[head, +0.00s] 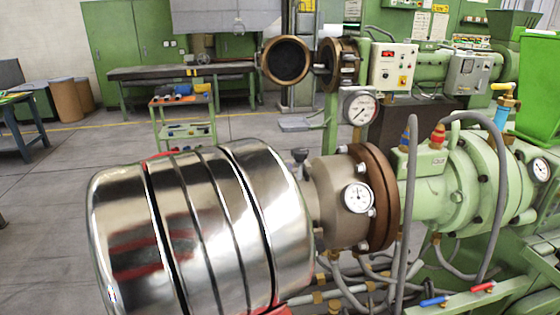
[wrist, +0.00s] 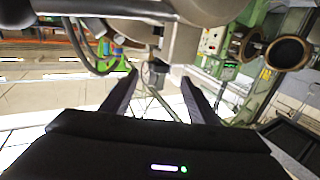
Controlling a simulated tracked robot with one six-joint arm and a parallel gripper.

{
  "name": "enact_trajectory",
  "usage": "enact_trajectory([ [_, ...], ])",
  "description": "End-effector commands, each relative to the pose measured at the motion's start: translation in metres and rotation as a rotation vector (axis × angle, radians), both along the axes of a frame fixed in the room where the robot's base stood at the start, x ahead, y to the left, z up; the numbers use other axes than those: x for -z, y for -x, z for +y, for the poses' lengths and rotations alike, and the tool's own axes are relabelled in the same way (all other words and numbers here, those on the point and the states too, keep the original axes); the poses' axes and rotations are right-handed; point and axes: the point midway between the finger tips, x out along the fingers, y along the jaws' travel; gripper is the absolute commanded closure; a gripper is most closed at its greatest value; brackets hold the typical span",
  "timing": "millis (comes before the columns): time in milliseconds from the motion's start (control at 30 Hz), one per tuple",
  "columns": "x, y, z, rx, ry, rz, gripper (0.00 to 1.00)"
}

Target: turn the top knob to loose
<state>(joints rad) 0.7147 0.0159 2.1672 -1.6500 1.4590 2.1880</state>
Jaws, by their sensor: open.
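A small dark knob (head: 300,156) stands on top of the grey-brown extruder head (head: 337,200) in the head view, at its left end. My gripper (wrist: 159,78) shows only in the wrist view. Its two dark fingers are spread apart and it is open. A small grey round part (wrist: 154,68), which looks like a knob, shows between the fingertips, below a grey body of the machine. I cannot tell how far it is from the fingers or whether they touch it. Nothing is visibly held.
A large polished cylinder (head: 195,225) fills the front left in the head view. Gauges (head: 358,197), grey hoses and the green extruder barrel (head: 440,180) lie to the right. A tool cart (head: 183,117) and a workbench (head: 160,72) stand behind.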

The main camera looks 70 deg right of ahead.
Motion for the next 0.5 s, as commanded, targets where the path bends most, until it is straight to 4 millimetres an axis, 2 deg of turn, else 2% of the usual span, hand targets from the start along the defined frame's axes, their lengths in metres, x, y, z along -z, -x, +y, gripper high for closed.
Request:
enact_trajectory([
  [500, 0.0001, -0.0055, 0.0054, -0.006, 0.000, 0.000, 0.46],
])
